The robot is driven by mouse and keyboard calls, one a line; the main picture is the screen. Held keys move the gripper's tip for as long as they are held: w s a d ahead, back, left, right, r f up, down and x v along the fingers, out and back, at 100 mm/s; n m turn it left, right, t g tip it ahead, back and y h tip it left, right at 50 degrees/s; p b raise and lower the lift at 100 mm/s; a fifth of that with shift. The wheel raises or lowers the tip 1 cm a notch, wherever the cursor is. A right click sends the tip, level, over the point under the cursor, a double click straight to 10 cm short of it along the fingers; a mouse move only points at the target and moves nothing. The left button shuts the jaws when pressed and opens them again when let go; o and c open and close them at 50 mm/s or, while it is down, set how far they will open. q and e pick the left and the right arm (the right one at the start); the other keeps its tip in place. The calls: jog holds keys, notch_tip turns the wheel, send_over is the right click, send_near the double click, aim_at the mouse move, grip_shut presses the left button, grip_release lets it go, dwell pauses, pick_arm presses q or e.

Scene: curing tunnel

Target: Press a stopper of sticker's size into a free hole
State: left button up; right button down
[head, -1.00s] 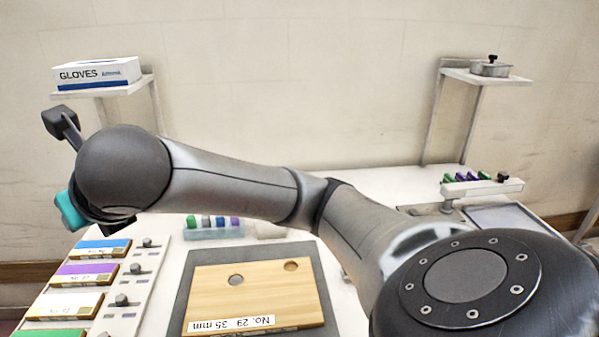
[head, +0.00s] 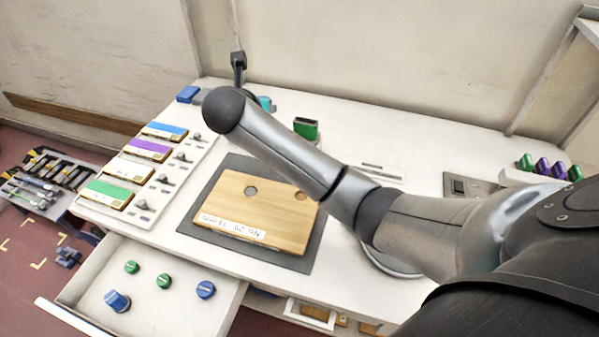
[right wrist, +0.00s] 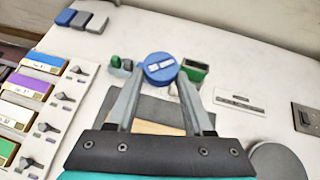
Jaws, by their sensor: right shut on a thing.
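The wooden board (head: 225,217) lies on a dark grey mat (head: 192,226) on the table. Its upside-down white sticker (head: 232,228) reads No. 29, 35 mm. Two holes show in it: one with a grey inside (head: 250,190) and one farther right (head: 301,195), partly beside my arm. My right gripper (right wrist: 160,82) is shut on a blue stopper (right wrist: 160,67) with a white label on top, held above the table beyond the board. In the head view my own arm mostly hides that gripper; a bit of its teal body shows. My left gripper is not in view.
An open drawer (head: 80,290) at the front holds green stoppers (head: 132,267) and blue stoppers (head: 205,289). A row of coloured blocks (head: 150,150) with knobs stands left of the board. A green container (head: 305,128) stands behind. Green and purple stoppers (head: 543,166) stand at the right.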

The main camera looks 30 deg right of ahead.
jog(key=s+d+f+m+g+h+p, duration=0.1)
jog(key=s+d+f+m+p, duration=0.15)
jog(key=s+f, duration=0.55)
pick_arm(q)
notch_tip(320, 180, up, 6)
jog(key=p, duration=0.2)
pick_arm(e)
send_over(298, 204)
jog(key=shift+g+h, duration=0.3)
jog(key=f, duration=0.7)
jog(key=shift+w+d+f, duration=0.2)
jog(key=shift+w+f, duration=0.1)
jog(key=shift+f, duration=0.1)
jog(key=shift+s+f, duration=0.2)
jog(key=shift+f, duration=0.15)
notch_tip(298, 204, down, 3)
jog(key=b, duration=0.4)
pick_arm(q)
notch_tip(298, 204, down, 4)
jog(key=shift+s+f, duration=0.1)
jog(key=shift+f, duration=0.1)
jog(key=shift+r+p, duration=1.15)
jog(key=shift+p, duration=0.05)
pick_arm(e)
jog(key=shift+a+r, duration=0.1)
jog(key=shift+r, duration=0.1)
